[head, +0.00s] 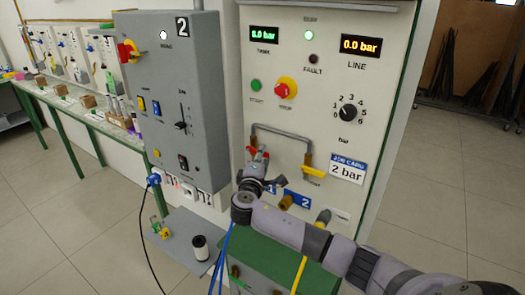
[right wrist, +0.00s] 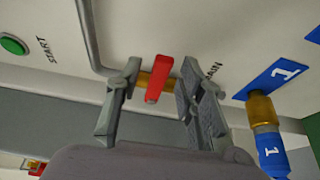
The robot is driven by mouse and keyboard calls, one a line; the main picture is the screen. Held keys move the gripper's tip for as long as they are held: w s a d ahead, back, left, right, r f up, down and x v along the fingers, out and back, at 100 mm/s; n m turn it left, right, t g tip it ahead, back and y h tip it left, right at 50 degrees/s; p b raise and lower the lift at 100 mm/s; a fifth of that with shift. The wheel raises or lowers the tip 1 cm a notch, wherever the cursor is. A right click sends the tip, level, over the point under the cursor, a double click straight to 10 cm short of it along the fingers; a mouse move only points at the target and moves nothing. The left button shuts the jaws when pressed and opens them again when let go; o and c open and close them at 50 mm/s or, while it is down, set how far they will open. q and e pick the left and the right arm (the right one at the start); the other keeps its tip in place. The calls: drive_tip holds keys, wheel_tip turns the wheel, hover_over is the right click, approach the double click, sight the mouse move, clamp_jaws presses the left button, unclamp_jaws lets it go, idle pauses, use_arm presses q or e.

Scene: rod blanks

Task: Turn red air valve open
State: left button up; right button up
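The red air valve lever (right wrist: 158,82) sits on a brass body (right wrist: 143,79) at the end of a grey pipe in the right wrist view. The lever appears crosswise to the brass body. In the head view the red lever (head: 264,152) shows just above my right gripper (head: 266,171). In the right wrist view the fingers of my right gripper (right wrist: 160,72) are open, one on each side of the lever, with gaps between. My left gripper is not in view.
A yellow valve handle (head: 313,172) is right of the red one. The tank display (head: 264,35) reads 8.0 bar and the line display (head: 361,46) 0.0 bar. The job card (head: 346,169) says 2 bar. Grey control box (head: 170,100) projects at left. Blue-labelled brass ports (right wrist: 262,108) are close below.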

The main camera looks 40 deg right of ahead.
drive_tip(key=shift+x, duration=1.05)
drive_tip(key=shift+c, duration=0.2)
clamp_jaws()
drive_tip(key=shift+a, duration=0.1)
